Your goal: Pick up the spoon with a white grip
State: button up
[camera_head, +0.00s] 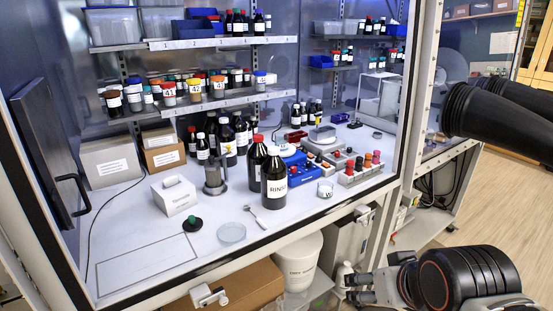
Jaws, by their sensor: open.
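A small pale spoon (256,216) lies on the white work surface inside the cabinet, just in front of a dark bottle labelled RINSE (273,182). At this size I cannot clearly tell its grip colour. My gripper (349,288) is at the lower right, outside the cabinet and below the work surface's front edge. It is open, points left, and is apart from the spoon. Nothing shows between its fingers.
A clear dish (231,233), a dark green-topped item (192,224) and a white box (174,195) stand left of the spoon. A metal cylinder (214,178) and a red-capped bottle (256,160) stand behind. Black glove sleeves (490,110) project at right.

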aim_at(260, 222)
jog(key=i+j+u, duration=0.15)
jog(key=u, duration=0.2)
jog(key=i+u, duration=0.35)
jog(key=i+j+u, duration=0.1)
jog(key=i+u, duration=0.2)
jog(key=k, duration=0.05)
